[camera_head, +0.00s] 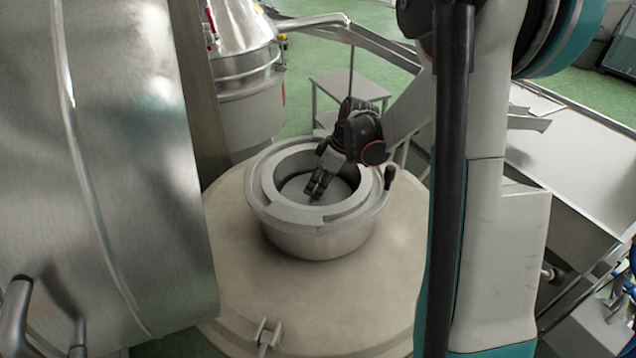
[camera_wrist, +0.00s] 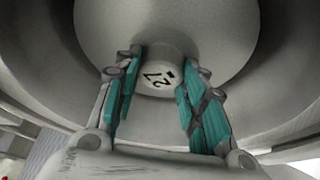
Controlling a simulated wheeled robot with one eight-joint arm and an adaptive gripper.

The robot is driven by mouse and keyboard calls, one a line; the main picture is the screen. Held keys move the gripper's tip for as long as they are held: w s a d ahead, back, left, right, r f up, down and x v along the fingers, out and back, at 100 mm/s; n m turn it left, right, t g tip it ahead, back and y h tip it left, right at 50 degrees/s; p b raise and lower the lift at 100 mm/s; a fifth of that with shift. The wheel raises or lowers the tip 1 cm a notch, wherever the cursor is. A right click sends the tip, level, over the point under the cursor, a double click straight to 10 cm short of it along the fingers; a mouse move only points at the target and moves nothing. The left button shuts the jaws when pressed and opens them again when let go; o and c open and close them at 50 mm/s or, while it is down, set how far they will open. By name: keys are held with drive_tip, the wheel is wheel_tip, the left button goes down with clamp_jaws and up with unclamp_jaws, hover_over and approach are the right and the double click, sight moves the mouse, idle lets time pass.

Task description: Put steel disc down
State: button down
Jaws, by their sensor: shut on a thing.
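The steel disc (camera_head: 338,188) is a flat grey round plate inside the ring-shaped opening (camera_head: 273,208) on top of the large beige vessel. In the wrist view the disc (camera_wrist: 165,25) fills the top middle. A pale round knob (camera_wrist: 158,80) with dark marks like "12" stands up from it. My gripper (camera_head: 317,190) reaches down into the opening from the upper right. In the wrist view its teal-padded fingers (camera_wrist: 157,100) are shut on the knob from both sides. Whether the disc's underside touches anything is hidden.
The beige vessel top (camera_head: 230,255) is bare around the ring. A black-knobbed handle (camera_head: 389,178) stands at the ring's right side. A large steel drum (camera_head: 110,150) rises close on the left. Behind are a steel tank (camera_head: 250,110) and a small table (camera_head: 350,88).

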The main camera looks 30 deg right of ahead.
drive_tip(key=c, duration=1)
unclamp_jaws()
drive_tip(key=shift+r+p, duration=0.5)
drive_tip(key=shift+p, duration=0.05)
drive_tip(key=v, duration=1.2)
drive_tip(key=shift+r, duration=0.2)
drive_tip(key=shift+f, duration=0.1)
